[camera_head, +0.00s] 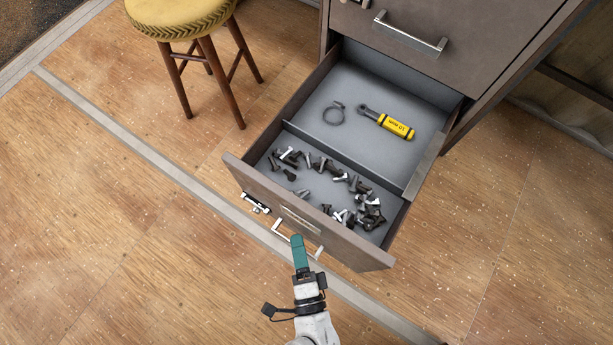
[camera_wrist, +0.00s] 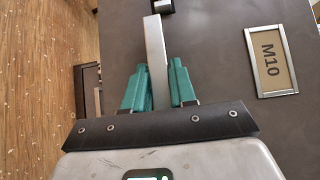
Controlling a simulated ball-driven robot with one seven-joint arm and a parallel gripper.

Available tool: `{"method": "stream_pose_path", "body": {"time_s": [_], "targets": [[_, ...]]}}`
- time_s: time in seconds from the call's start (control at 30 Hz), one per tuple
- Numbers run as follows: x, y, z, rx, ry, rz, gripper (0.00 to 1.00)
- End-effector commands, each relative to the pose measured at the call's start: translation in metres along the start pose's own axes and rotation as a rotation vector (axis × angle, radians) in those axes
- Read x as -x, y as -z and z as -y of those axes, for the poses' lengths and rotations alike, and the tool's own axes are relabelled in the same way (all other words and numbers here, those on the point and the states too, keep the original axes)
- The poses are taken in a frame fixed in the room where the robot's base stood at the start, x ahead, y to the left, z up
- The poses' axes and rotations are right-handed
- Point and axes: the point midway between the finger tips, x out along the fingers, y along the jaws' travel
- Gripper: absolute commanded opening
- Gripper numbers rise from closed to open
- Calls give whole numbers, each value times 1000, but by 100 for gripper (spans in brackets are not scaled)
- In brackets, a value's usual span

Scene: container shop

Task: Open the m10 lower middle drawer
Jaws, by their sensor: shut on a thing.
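The grey-brown drawer (camera_head: 350,250) stands pulled out of the cabinet in the head view. Its front faces me, and a metal handle (camera_head: 281,231) sits on it below a label plate (camera_head: 300,218). The wrist view shows this plate (camera_wrist: 271,60) reading M10. My gripper (camera_head: 297,240) is at the handle. In the wrist view its teal fingers (camera_wrist: 159,82) are on either side of the metal handle bar (camera_wrist: 155,50), shut on it.
A closed drawer above has its own handle (camera_head: 410,38). A stool with a yellow seat (camera_head: 178,15) stands to the left of the cabinet (camera_head: 480,50). The wooden floor (camera_head: 120,240) around the drawer and in front of it is clear.

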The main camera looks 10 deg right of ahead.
Motion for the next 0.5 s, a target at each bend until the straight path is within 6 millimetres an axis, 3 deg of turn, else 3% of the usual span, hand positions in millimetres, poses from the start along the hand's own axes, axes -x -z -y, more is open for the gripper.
{"method": "stream_pose_path", "body": {"time_s": [0.47, 0.5], "targets": [[5, -5, -1, 1, -3, 1, 0], [5, -5, -1, 1, -3, 1, 27]]}}
